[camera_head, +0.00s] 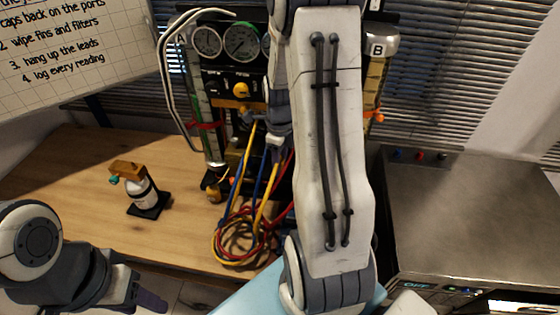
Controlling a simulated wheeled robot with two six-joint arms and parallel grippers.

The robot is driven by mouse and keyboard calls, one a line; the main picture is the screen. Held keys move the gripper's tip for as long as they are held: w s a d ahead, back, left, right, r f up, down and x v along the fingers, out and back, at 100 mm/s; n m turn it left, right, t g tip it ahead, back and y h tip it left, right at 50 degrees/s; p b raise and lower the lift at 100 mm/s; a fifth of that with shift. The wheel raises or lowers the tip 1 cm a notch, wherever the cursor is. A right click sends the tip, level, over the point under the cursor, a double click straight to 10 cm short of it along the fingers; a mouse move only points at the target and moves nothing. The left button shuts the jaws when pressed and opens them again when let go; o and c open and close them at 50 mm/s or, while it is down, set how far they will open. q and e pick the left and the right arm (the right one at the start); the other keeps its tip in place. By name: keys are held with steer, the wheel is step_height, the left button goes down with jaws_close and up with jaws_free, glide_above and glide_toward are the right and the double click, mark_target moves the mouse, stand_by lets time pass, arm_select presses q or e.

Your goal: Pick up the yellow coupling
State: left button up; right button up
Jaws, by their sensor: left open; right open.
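The gauge rig (215,85) stands at the back of the wooden bench, with a yellow knob (241,90) on its black panel. Yellow, blue and red hoses (236,240) hang from the rig and lie coiled on the bench. I cannot single out the yellow coupling; the yellow hose's upper end is close to my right gripper and partly hidden. My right gripper (268,140) is open and points down in front of the rig. Its fingers are small and partly covered, and contact cannot be told. My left gripper (148,300) is open at the lower left, away from the rig.
A small bottle with a brown top (142,192) stands on a black base on the bench. A metal-topped unit (480,215) is at the right. The bench's left side (60,180) is clear.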

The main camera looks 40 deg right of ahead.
jaws_close()
